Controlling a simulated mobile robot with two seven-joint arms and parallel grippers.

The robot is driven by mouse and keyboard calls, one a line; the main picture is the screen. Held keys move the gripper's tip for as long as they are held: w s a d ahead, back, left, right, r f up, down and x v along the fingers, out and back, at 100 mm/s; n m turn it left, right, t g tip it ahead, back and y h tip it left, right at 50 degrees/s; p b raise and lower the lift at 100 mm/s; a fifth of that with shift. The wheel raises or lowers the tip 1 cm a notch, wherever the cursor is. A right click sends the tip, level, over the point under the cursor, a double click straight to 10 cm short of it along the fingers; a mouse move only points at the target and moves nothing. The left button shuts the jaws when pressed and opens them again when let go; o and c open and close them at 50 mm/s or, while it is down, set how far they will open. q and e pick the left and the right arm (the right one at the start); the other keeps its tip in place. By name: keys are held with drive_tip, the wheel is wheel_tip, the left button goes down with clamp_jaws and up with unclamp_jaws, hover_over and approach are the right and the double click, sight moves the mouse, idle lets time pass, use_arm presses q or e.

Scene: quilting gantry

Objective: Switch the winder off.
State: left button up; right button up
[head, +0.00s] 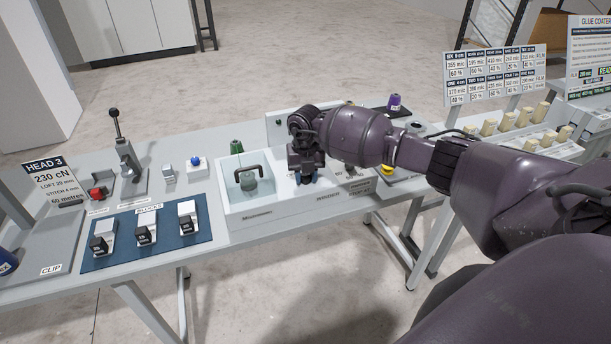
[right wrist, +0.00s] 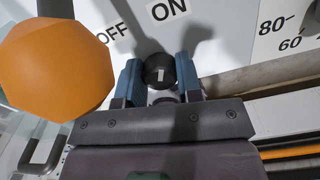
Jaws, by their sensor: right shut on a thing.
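The winder panel (head: 287,196) is a white surface in the middle of the bench, with OFF and ON printed on it in the right wrist view (right wrist: 205,45). A small black knob (right wrist: 160,84) with a white mark sits below those words. The mark stands about upright in that view, roughly toward ON rather than OFF. My right gripper (right wrist: 159,72) is shut on the knob, one blue finger on each side. In the head view my right gripper (head: 307,172) reaches down onto the panel and hides the knob. My left gripper is not in view.
An orange faceted ball (right wrist: 55,65) is close beside the gripper in the right wrist view. A clear-lidded box with a dark handle (head: 249,171) stands left of the gripper. A blue mat (head: 165,242) with several blocks and a lever (head: 116,130) are farther left.

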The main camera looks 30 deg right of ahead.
drive_tip(key=n+b, duration=0.3)
drive_tip(key=n, duration=0.2)
drive_tip(key=shift+n, duration=0.3)
drive_tip(key=n+b, duration=0.1)
drive_tip(key=n, duration=0.2)
drive_tip(key=shift+b, duration=0.4)
drive_tip(key=shift+n+b, duration=0.45)
drive_tip(key=shift+n, duration=0.75)
drive_tip(key=shift+w+r, duration=0.1)
drive_tip(key=shift+n, duration=0.3)
drive_tip(key=o, duration=0.9)
drive_tip(key=shift+o, duration=0.2)
